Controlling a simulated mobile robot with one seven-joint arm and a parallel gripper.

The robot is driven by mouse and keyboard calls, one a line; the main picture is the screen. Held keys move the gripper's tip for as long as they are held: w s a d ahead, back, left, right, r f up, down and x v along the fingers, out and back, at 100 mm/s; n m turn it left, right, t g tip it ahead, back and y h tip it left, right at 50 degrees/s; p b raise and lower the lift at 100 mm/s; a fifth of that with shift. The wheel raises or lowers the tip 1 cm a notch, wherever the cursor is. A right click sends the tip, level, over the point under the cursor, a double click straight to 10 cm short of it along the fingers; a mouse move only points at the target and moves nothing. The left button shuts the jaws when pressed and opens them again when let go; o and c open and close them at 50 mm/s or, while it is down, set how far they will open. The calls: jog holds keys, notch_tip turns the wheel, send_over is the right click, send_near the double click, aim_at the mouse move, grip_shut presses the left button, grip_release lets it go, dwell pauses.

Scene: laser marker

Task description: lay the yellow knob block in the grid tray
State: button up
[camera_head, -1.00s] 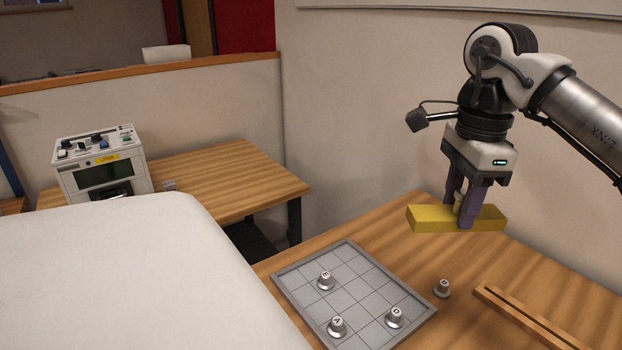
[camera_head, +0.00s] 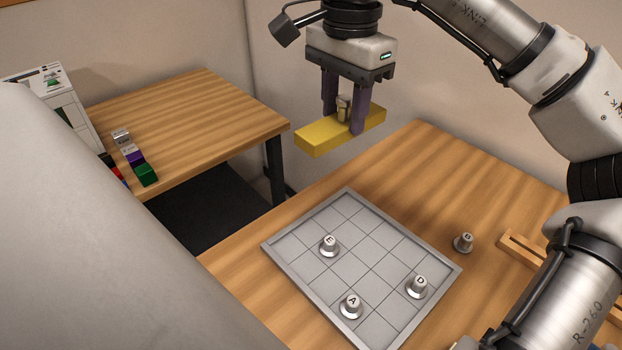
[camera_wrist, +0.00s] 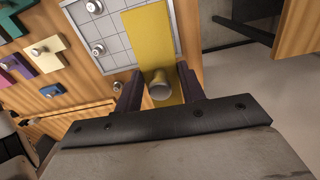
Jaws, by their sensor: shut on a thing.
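The yellow knob block (camera_head: 318,138) is a long bar with a metal knob on top. My gripper (camera_head: 344,108) is shut on its knob and holds the bar in the air, above the far side of the table. The wrist view shows the bar (camera_wrist: 150,35) reaching away between my fingers, with the knob between the fingertips. The grid tray (camera_head: 300,280) is grey and lies on the table, in front of and below the block. Three lettered knobs stand in it: E (camera_head: 329,245), D (camera_head: 418,287) and A (camera_head: 351,306).
Another lettered knob (camera_head: 463,242) stands on the table right of the tray, near a slotted wooden bar (camera_head: 520,248). In the wrist view, several coloured pieces with knobs, one of them purple (camera_wrist: 15,68), lie left. A second table (camera_head: 200,120) with small blocks stands at the back left.

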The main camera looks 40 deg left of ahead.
jog(key=shift+a+f, duration=0.2)
jog(key=shift+a, duration=0.35)
notch_tip(320, 180, down, 20)
jog(key=shift+s+r+p, duration=0.1)
jog(key=shift+r+p, duration=0.05)
jog(key=shift+p, duration=0.6)
jog(key=shift+f, duration=0.2)
jog(key=o, duration=1)
notch_tip(320, 180, up, 12)
jog(key=shift+r+b, duration=0.2)
jog(key=shift+b, duration=0.35)
